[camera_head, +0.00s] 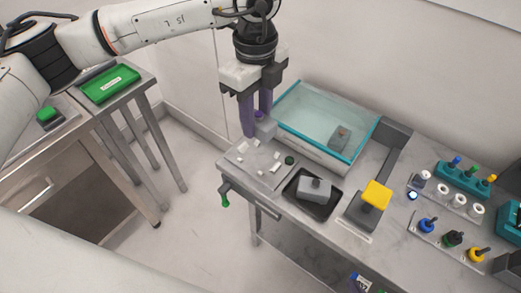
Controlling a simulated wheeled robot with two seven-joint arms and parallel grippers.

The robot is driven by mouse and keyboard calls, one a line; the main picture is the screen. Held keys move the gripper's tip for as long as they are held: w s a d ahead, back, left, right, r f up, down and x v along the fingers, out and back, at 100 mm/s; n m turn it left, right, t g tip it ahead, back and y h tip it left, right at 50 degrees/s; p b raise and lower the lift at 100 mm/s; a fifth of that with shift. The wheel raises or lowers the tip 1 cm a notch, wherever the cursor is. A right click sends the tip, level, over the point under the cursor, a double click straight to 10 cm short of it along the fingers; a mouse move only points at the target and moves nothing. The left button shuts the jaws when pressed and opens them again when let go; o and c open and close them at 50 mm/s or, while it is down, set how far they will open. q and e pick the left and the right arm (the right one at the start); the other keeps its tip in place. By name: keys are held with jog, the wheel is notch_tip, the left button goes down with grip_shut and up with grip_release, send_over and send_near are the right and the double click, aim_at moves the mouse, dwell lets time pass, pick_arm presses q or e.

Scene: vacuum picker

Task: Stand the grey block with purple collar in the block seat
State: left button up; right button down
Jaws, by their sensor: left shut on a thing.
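My left gripper (256,122) comes down from above at the back left of the bench, with its two purple fingers pointing down. It is shut on a small grey block (265,127) at the fingertips; I cannot clearly separate a purple collar from the fingers. The block is above or just behind a flat grey plate (242,157) with several white pieces, which looks like the block seat. I cannot tell whether the block touches the plate. Another grey block (314,186) lies in a black tray (322,213). My right gripper is not in view.
A yellow-topped device (376,194) stands right of the tray, and several coloured knobs are further right. A green tray (110,84) is on the separate left table.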

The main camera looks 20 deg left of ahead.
aim_at(257, 158)
pick_arm(q)
notch_tip(257, 158, down, 10)
jog(key=shift+r+p, duration=0.1)
jog(key=shift+p, duration=0.4)
jog(key=shift+f, duration=0.2)
jog(key=o, duration=1.2)
jog(key=shift+r, duration=0.1)
notch_tip(257, 158, up, 12)
jog(key=shift+r+b, duration=0.15)
jog(key=shift+b, duration=0.25)
